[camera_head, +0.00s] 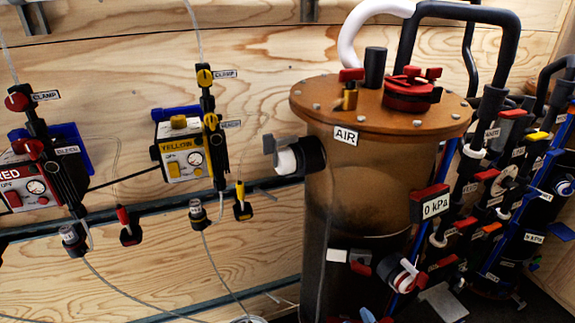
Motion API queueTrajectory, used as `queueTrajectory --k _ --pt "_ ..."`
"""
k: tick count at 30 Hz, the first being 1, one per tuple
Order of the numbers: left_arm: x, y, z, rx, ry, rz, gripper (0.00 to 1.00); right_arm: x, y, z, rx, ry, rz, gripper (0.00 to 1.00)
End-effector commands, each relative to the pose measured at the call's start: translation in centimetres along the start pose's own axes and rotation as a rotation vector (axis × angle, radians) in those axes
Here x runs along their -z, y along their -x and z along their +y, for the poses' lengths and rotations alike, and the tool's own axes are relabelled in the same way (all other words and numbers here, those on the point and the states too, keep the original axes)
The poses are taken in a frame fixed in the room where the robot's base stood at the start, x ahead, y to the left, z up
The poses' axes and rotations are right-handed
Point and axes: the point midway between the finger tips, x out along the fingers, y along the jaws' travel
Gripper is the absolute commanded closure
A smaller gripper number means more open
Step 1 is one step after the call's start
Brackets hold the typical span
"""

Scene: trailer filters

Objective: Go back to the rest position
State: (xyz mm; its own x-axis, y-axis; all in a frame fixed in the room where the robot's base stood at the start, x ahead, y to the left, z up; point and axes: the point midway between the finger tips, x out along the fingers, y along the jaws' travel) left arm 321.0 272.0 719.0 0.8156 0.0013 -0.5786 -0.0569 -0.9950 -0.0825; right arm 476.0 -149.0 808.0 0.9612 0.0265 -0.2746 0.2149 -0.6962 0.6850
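Neither of my grippers shows in the head view. The large brown filter tank (365,190) stands right of centre, with an orange-brown lid (330,100) and an "AIR" label (345,135). A red-handled valve (350,78) and a red cap (408,90) sit on the lid. The pump box marked "YELLOW" (185,150) and the pump box marked "RED" (28,185) are on the wooden wall at left.
Clear tubes (130,295) hang from the pumps across the wooden wall (245,60). A dark rail (140,203) runs along the wall. Black pipes and valves with coloured handles (495,185) crowd the right side. A grey plate (443,302) lies low at right.

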Motion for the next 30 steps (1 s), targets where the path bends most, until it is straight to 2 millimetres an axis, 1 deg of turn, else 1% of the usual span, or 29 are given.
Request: queueTrajectory --k 5,8,11,14,15,18,21,25,30 --pt "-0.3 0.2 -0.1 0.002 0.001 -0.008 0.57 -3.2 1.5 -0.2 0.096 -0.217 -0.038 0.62" --pt "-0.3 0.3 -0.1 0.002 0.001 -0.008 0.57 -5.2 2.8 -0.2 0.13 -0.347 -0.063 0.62" --pt "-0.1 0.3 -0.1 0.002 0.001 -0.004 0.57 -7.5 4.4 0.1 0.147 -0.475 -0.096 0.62" --pt "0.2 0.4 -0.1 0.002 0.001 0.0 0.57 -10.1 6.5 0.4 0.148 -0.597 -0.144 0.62" --pt "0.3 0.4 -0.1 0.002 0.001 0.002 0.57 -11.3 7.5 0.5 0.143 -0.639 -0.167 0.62" --pt "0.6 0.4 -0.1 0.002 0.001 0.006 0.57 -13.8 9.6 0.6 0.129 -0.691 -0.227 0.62" --pt "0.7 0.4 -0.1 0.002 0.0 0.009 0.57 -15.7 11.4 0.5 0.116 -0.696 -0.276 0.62" --pt "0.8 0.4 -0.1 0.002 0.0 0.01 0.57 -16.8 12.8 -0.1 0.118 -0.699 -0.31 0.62" --pt "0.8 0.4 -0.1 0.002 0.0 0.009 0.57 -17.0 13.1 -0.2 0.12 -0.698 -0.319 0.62"
